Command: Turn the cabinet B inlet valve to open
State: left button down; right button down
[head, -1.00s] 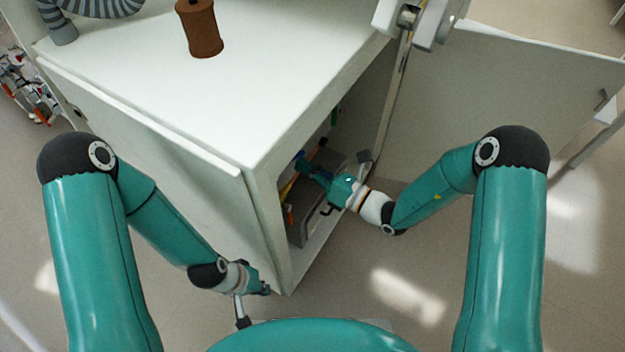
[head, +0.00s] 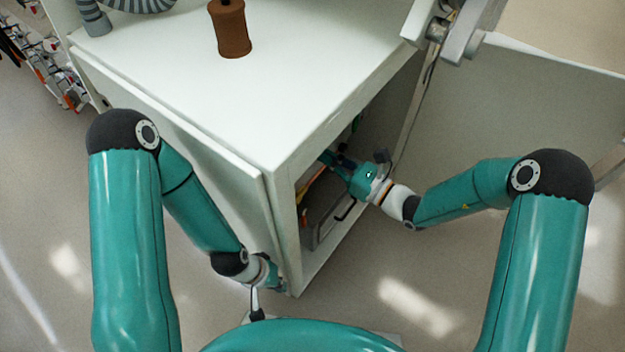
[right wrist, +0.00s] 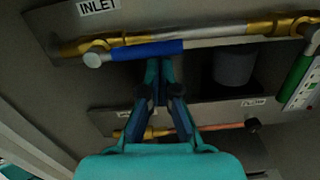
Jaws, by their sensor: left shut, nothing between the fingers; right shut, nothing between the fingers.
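In the right wrist view, the inlet valve's lever with a blue sleeve (right wrist: 147,50) runs roughly along a brass pipe (right wrist: 200,36) under a plate marked INLET (right wrist: 98,6). My right gripper (right wrist: 158,66) is shut and empty, its fingertips just below the blue sleeve. I cannot tell whether they touch it. In the head view, my right gripper (head: 328,160) reaches through the open front into the cabinet, its tips partly hidden in shadow. My left gripper (head: 276,274) is shut and empty, low beside the cabinet's near bottom corner.
A green handle (right wrist: 294,84) and a second labelled pipe (right wrist: 215,127) are close by inside. The floor in front is clear.

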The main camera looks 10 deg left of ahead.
dwell(0.3)
notch_tip(320, 180, down, 5)
jog(key=b, duration=0.4)
jog(key=p+v, duration=0.2)
jog(key=v, duration=0.8)
jog(key=shift+d+r+p, duration=0.3)
jog(key=shift+d+r, duration=0.05)
jog(key=shift+r, duration=0.15)
jog(key=shift+s, duration=0.2)
